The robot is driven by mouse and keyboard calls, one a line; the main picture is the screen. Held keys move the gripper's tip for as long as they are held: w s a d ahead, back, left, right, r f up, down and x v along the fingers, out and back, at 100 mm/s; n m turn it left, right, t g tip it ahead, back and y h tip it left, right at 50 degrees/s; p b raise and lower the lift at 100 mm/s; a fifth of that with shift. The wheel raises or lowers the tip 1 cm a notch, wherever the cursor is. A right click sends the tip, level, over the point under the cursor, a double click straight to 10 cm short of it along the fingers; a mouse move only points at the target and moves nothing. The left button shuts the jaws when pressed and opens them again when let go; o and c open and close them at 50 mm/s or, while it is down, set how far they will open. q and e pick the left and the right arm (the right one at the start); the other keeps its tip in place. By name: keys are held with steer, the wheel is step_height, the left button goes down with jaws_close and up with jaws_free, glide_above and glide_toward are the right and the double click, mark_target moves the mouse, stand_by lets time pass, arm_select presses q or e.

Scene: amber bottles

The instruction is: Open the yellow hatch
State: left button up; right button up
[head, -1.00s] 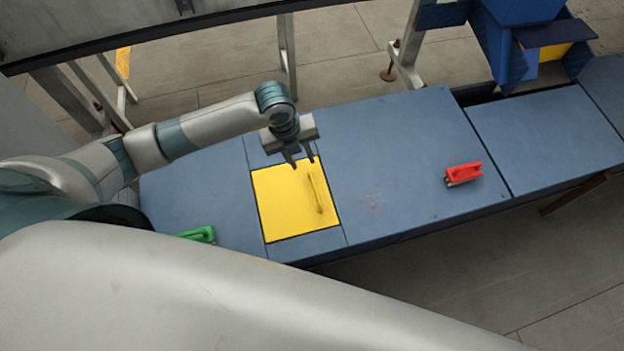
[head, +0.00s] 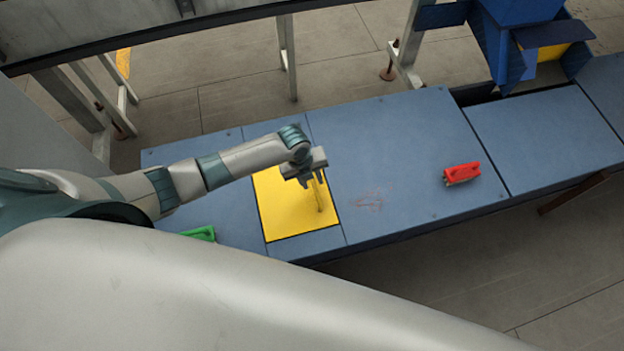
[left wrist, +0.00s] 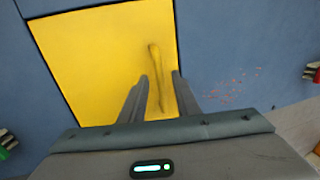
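The yellow hatch (head: 283,213) lies shut and flush in the blue table top. It also fills the upper left of the left wrist view (left wrist: 90,60). Its raised yellow handle (head: 320,200) runs along the hatch's right side. My left gripper (head: 313,184) is over the handle's far end and hides part of it. In the left wrist view the two fingers are apart, with the handle (left wrist: 154,58) showing between and beyond their tips. I cannot tell whether they touch it. My right gripper is not in view.
A red-handled object (head: 461,173) lies on the blue table (head: 400,140) to the right. A green one (head: 202,234) lies left of the hatch, partly hidden by my body. A blue bin (head: 520,12) stands at the back right.

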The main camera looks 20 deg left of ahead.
arm_select(q)
steer(key=shift+d+f, duration=0.1)
steer(key=shift+f, duration=0.25)
jaws_close()
steer(key=shift+r, duration=0.1)
